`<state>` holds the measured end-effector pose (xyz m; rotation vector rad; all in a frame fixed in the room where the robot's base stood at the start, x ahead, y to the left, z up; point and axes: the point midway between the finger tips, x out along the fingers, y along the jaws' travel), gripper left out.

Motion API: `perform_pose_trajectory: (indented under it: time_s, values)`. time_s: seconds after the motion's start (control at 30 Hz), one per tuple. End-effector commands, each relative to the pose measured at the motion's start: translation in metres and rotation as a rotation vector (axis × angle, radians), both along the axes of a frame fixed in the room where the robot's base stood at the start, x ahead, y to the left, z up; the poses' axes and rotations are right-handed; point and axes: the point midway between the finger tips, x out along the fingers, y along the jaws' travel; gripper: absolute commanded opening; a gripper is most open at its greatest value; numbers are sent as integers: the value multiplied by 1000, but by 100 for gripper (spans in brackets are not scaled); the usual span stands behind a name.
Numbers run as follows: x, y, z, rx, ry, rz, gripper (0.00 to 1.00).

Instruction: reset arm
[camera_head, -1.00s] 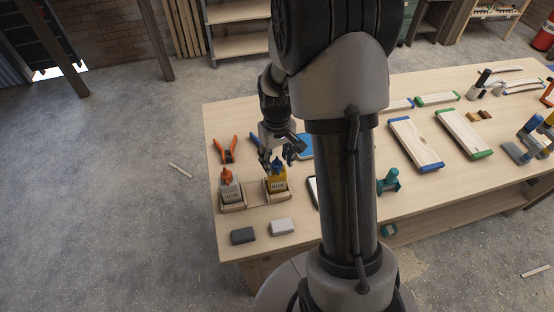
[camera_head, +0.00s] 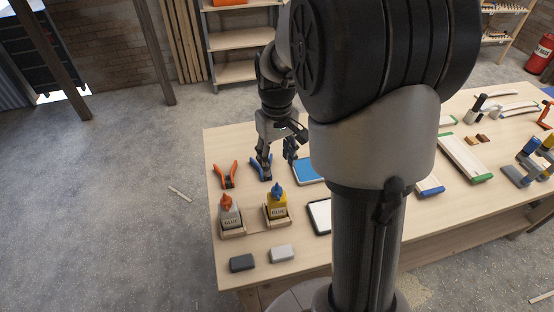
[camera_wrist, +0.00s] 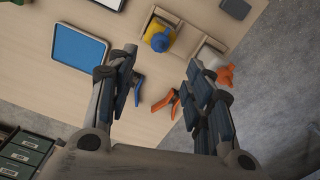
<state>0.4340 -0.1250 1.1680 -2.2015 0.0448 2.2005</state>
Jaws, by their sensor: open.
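My gripper (camera_head: 277,158) is open and empty above the left part of the wooden workbench (camera_head: 300,258). It is behind the glue bottles in the head view. In the wrist view its two fingers (camera_wrist: 165,95) are spread wide with nothing between the tips but bench top and pliers further down. The yellow glue bottle with a blue cap (camera_head: 277,204) stands in a wooden holder, apart from my gripper. The grey glue bottle with an orange cap (camera_head: 229,213) stands in a holder to its left.
Orange pliers (camera_head: 228,175) and blue pliers (camera_head: 260,168) lie near my gripper. A blue tray (camera_head: 308,171), a white-faced tray (camera_head: 319,215), a dark block (camera_head: 242,263) and a light block (camera_head: 281,253) lie on the bench. Shelves (camera_head: 238,72) stand behind. Open floor is at left.

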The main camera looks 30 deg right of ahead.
Motion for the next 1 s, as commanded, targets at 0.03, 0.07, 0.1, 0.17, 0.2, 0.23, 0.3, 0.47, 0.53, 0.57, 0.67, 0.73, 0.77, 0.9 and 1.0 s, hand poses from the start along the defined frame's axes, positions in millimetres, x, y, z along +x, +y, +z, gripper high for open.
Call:
perform_pose_trajectory:
  time_s: [0.03, 0.07, 0.1, 0.17, 0.2, 0.23, 0.3, 0.47, 0.53, 0.57, 0.67, 0.73, 0.77, 0.9, 1.0]
  values:
    - [0, 0, 0, 0, 0, 0, 47]
    - [0, 0, 0, 0, 0, 0, 47]
    - [0, 0, 0, 0, 0, 0, 47]
    - [0, 0, 0, 0, 0, 0, 47]
    - [0, 0, 0, 0, 0, 0, 47]
    - [0, 0, 0, 0, 0, 0, 47]
    - [-1, 1, 1, -1, -3, 1, 47]
    - [-14, 18, 20, -13, -45, 7, 47]
    - [-28, 32, 34, -20, -80, 11, 47]
    - [-35, 39, 40, -23, -96, 14, 47]
    - [-63, 60, 57, -31, -154, 20, 47]
    - [-83, 74, 64, -34, -194, 23, 47]
    - [-93, 79, 66, -35, -212, 25, 47]
    - [-135, 101, 69, -31, -291, 31, 47]
    - [-160, 112, 66, -25, -341, 35, 47]
